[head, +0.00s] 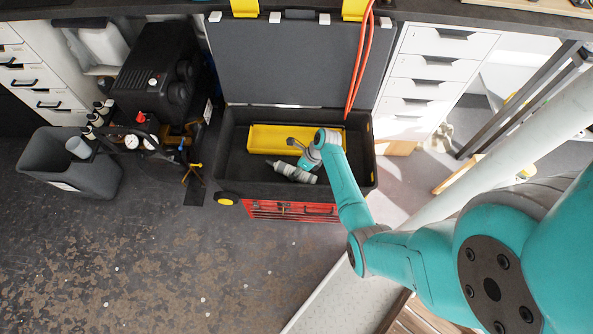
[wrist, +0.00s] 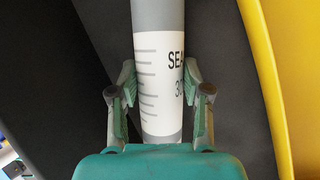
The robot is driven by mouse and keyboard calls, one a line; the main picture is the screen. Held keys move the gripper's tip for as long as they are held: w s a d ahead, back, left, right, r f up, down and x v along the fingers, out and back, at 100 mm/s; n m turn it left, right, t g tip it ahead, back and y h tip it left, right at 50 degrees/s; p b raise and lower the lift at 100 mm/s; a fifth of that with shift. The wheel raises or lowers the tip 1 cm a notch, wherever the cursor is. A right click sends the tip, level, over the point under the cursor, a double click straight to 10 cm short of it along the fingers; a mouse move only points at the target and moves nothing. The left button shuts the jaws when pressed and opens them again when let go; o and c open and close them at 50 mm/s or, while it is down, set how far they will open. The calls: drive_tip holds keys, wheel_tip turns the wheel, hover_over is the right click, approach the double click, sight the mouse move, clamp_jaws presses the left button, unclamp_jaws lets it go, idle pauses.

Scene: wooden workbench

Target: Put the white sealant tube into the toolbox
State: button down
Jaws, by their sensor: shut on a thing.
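The white sealant tube (wrist: 155,85) is grey with a white label, printed "SEA" and marked with scale lines. My gripper (wrist: 160,78) is shut on it, one finger on each side of the label. In the head view the tube (head: 290,172) shows as a pale cylinder just below my wrist, over the inside of the open toolbox (head: 230,172). It lies in front of the yellow tray. I cannot tell whether it touches the toolbox floor. The fingers are mostly hidden in the head view.
The toolbox lid (head: 290,65) stands open at the back, with an orange-red hose (head: 357,65) hanging over its right side. The yellow tray (head: 262,137) lies inside the box. A grey bin (head: 60,165) and a black compressor (head: 158,75) stand to the left. The floor in front is clear.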

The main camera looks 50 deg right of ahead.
drive_tip(key=c, duration=0.5)
unclamp_jaws()
drive_tip(key=v, duration=1.2)
